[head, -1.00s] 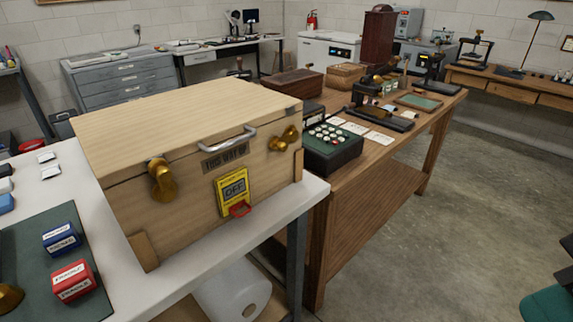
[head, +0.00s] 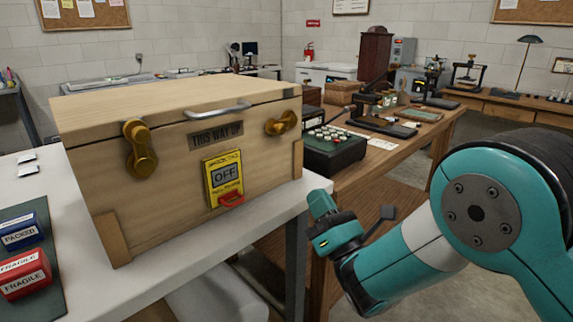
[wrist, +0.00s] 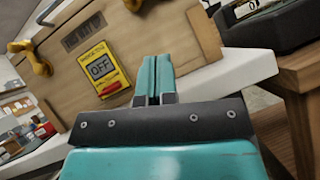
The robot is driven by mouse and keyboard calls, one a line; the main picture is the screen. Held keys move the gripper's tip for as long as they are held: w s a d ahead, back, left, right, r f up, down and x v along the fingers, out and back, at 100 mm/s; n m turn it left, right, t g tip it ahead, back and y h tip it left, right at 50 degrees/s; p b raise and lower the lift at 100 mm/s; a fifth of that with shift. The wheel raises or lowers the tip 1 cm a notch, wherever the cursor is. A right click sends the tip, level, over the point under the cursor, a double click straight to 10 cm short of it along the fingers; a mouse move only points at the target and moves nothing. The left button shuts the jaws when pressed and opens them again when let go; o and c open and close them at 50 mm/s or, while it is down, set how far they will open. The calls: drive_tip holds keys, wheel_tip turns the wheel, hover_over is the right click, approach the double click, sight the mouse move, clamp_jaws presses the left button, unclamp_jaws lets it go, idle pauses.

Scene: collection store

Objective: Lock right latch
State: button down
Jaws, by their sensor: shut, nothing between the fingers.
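A pale wooden crate (head: 200,180) stands closed on a light table. Its right latch (head: 281,123), a brass piece, sits near the upper right of the front face and is turned sideways. The left latch (head: 140,148) hangs downward. My gripper (head: 321,203) is off the crate's lower right corner, below the right latch and apart from it. In the wrist view my gripper's fingers (wrist: 153,60) are together and empty. They point up over the crate's front (wrist: 128,35), and the right latch (wrist: 133,4) is cut by the top edge.
A yellow tag reading OFF (head: 224,178) with a red pull is on the crate's front. A metal handle (head: 218,111) crosses its upper front edge. A dark box with several round pieces (head: 335,150) stands on the wooden bench right of the crate. Red (head: 24,272) and blue blocks lie at left.

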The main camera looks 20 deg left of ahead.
drive_tip(key=s+f+n+y, duration=0.1)
drive_tip(key=s+a+n+g+y, duration=0.1)
drive_tip(key=n, duration=0.1)
drive_tip(key=shift+s+f+n+g, duration=0.2)
drive_tip(key=shift+f+n+g, duration=0.1)
drive_tip(key=shift+f, duration=0.05)
drive_tip(key=p, duration=0.5)
approach(274, 131)
drive_tip(key=a, duration=0.1)
drive_tip(key=w+a, duration=0.1)
drive_tip(key=a, duration=0.1)
drive_tip(key=shift+w+f, duration=0.1)
drive_tip(key=shift+w+a+r+p, duration=0.15)
drive_tip(key=shift+w+r+p, duration=0.05)
drive_tip(key=shift+r+p, duration=0.35)
drive_tip(key=shift+w+a+r+p, duration=0.15)
drive_tip(key=shift+r+p, duration=0.35)
drive_tip(key=shift+r, duration=0.1)
drive_tip(key=shift+w+r+p, duration=0.2)
drive_tip(key=shift+r+p, duration=0.5)
drive_tip(key=shift+p, duration=0.2)
drive_tip(key=shift+s+a+r, duration=0.1)
drive_tip(key=shift+s+a, duration=0.05)
